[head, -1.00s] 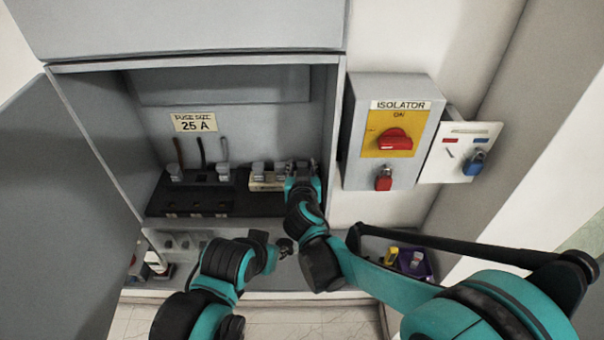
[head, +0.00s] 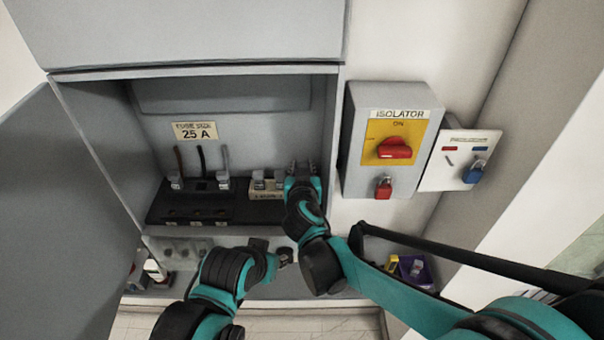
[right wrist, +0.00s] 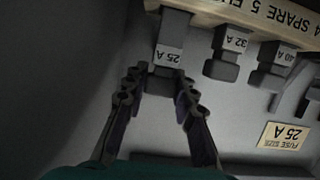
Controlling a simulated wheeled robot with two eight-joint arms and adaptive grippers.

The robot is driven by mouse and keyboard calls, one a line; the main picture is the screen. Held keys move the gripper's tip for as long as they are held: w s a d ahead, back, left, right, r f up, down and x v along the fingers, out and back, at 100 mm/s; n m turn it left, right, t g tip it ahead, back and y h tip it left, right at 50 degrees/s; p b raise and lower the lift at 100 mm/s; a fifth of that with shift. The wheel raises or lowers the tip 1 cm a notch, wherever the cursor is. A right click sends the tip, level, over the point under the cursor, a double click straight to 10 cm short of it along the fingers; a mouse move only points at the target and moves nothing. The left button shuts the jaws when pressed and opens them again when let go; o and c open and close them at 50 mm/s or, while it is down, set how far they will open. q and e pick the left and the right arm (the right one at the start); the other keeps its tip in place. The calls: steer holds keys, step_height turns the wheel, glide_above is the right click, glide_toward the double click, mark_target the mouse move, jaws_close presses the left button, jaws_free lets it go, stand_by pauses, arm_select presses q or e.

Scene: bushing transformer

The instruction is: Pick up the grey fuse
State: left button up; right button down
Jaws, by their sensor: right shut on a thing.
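The grey fuse marked 25 A (right wrist: 170,45) sits at the spare-fuse rack in the right wrist view, its label upside down. My right gripper (right wrist: 157,88) has its two dark fingers on either side of the fuse's lower part and is shut on it. In the head view my right gripper (head: 301,168) is at the right end of the rack (head: 265,193) inside the cabinet and hides this fuse. My left gripper (head: 285,256) is low in front of the cabinet, away from the rack; its fingers are too small to read.
Grey fuses marked 32 A (right wrist: 229,50) and 40 A (right wrist: 276,62) stand beside it on the rack. A black fuse base (head: 190,205) is to the left. The cabinet's right wall is close to my right gripper. The isolator box (head: 391,140) is outside, to the right.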

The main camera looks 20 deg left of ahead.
steer(key=s+d, duration=0.2)
steer(key=s, duration=0.6)
steer(key=s+d, duration=0.3)
steer(key=s, duration=0.6)
steer(key=r+p, duration=0.4)
steer(key=r, duration=0.1)
steer(key=shift+s+r, duration=0.2)
steer(key=shift+f, duration=0.1)
